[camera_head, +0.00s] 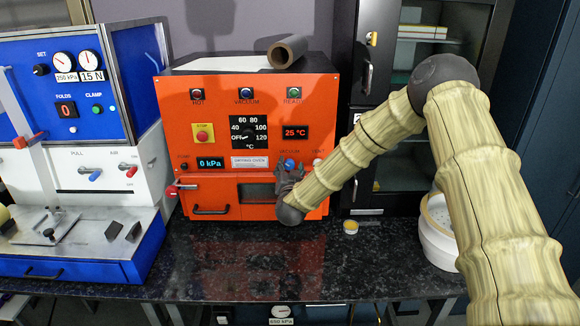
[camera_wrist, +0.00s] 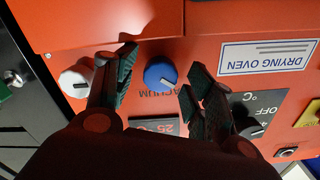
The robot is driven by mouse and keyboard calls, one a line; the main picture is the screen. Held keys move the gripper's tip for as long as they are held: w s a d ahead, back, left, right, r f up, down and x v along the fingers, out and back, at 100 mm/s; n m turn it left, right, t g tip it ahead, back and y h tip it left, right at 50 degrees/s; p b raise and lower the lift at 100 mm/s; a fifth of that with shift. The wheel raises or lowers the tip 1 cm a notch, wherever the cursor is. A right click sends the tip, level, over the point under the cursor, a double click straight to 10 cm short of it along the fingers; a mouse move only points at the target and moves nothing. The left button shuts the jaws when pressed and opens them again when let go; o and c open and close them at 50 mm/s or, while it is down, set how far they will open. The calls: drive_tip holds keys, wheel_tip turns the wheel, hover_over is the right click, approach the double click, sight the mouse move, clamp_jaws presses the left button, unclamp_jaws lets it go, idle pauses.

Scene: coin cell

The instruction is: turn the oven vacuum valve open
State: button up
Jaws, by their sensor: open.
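The orange drying oven (camera_head: 258,182) stands on the dark counter. Its vacuum valve is a round blue knob (camera_head: 290,163) on the lower right of the front panel, above the word VACUUM in the wrist view (camera_wrist: 160,74). A pale pointer line shows on the knob. My gripper (camera_head: 287,172) is at the panel just below the knob. In the wrist view its open fingers (camera_wrist: 163,66) stand on either side of the blue knob, with gaps between. I cannot tell how deep the fingertips reach. A white knob (camera_wrist: 77,79) lies just outside one finger.
The oven's pressure display (camera_head: 211,163) reads 0 kPa and its temperature display (camera_head: 295,132) 25 °C. A red-handled lever (camera_head: 177,189) sticks out at the oven's left. A blue and white machine (camera_head: 85,180) stands left. A yellow-lidded jar (camera_head: 350,227) and white pot (camera_head: 438,235) are right.

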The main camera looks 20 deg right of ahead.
drive_tip(key=shift+r+n+p, duration=0.15)
drive_tip(key=shift+n+p, duration=0.8)
drive_tip(key=shift+p, duration=0.45)
drive_tip(key=shift+r+n+p, duration=0.15)
drive_tip(key=shift+n+p, duration=0.8)
drive_tip(key=shift+p, duration=0.45)
drive_tip(key=n+p, duration=0.2)
drive_tip(key=p, duration=0.2)
drive_tip(key=shift+f, duration=0.1)
drive_tip(key=shift+n, duration=0.4)
